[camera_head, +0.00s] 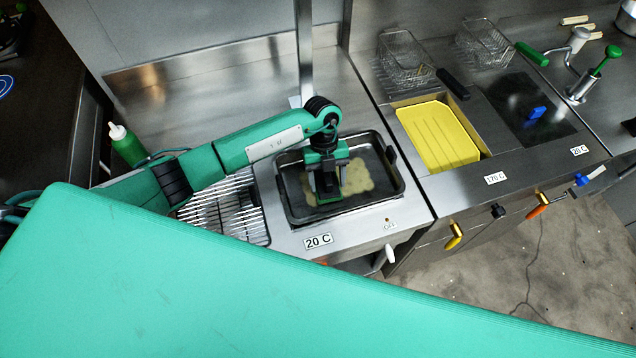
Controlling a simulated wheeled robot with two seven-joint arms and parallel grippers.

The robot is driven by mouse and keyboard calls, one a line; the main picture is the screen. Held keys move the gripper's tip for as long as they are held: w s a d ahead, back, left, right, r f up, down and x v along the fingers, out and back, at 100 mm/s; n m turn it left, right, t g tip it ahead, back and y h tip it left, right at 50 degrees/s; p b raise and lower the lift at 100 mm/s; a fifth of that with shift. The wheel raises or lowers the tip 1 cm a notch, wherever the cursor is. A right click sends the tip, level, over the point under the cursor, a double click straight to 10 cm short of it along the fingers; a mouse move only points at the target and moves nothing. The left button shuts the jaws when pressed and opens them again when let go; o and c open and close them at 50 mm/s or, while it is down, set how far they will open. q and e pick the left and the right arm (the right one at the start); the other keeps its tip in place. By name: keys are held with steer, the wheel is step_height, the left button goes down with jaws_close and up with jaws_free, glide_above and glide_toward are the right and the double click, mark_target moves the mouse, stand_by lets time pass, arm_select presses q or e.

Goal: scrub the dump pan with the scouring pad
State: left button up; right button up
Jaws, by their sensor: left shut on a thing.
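The dump pan (294,213) is a dark rectangular tray with dark handles, set in the steel counter at the centre. A pale yellowish patch (358,180) lies on its floor. My left gripper (328,195) points down into the pan, over the left part of this patch. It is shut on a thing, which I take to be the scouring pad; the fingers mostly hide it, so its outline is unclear. I cannot tell whether it presses on the pan floor. My right gripper is not in view.
A wire rack (225,208) lies left of the pan, with a green bottle (126,146) behind it. On the right are a yellow fryer vat (437,135), wire baskets (402,62) and a dark griddle plate (520,105). A vertical steel post (304,50) stands behind the pan.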

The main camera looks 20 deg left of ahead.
arm_select(q)
steer(key=shift+w+d+f, duration=0.25)
steer(key=shift+w+d, duration=0.1)
steer(key=shift+d, duration=0.3)
steer(key=shift+s+a+r, duration=0.1)
steer(key=shift+s+a, duration=0.15)
steer(key=shift+a, duration=0.25)
steer(key=shift+s+a+p, duration=0.4)
steer(key=shift+a+p, duration=0.05)
steer(key=shift+a, duration=0.15)
steer(key=shift+s+a+p, duration=0.4)
steer(key=shift+a+p, duration=0.05)
steer(key=shift+a, duration=0.15)
steer(key=shift+s+a, duration=0.35)
steer(key=shift+a, duration=0.15)
steer(key=shift+d, duration=0.1)
